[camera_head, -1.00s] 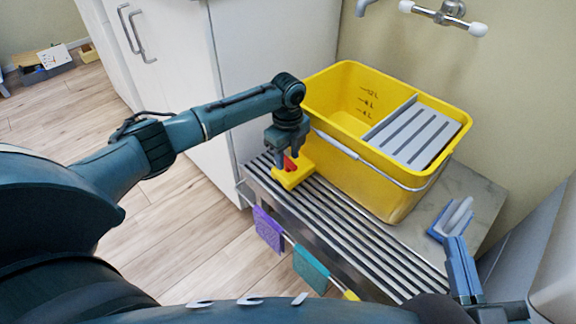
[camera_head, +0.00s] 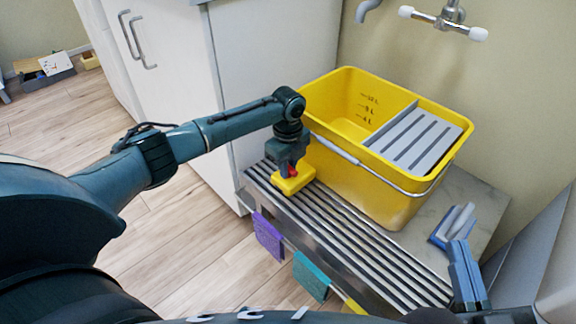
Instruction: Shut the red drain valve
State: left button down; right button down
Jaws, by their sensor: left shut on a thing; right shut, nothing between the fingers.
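The red drain valve (camera_head: 293,172) sits on top of this block and shows only as a small red patch. My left gripper (camera_head: 289,172) reaches down over the block and is shut on the red valve, its fingers hiding most of it.
The slatted rack (camera_head: 350,237) has a purple cloth (camera_head: 268,236) and a teal cloth (camera_head: 311,276) on its front rail. A grey wringer (camera_head: 417,140) sits in the bucket, whose wire handle hangs in front. A white cabinet (camera_head: 270,70) stands behind my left arm. A wall tap (camera_head: 445,18) is above.

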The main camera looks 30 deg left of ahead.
pick_arm(q)
jog(key=shift+r+n+p, duration=0.25)
jog(key=shift+n+p, duration=0.15)
jog(key=shift+p, duration=0.95)
jog(key=shift+f+n, duration=0.25)
jog(key=shift+n, duration=0.15)
jog(key=c, duration=1.5)
grip_release()
jog(key=shift+o, duration=0.9)
pick_arm(e)
jog(key=shift+d+r, duration=0.25)
jog(key=shift+d, duration=0.05)
pick_arm(q)
jog(key=shift+r, duration=0.3)
notch_tip(320, 180, up, 3)
jog(key=shift+p, duration=0.95)
notch_tip(320, 180, up, 10)
jog(key=p, duration=0.3)
jog(key=shift+f, duration=0.2)
pick_arm(e)
jog(key=shift+d+f+g+h, duration=0.3)
jog(key=shift+d+g+h, duration=0.4)
jog(key=shift+h, duration=0.5)
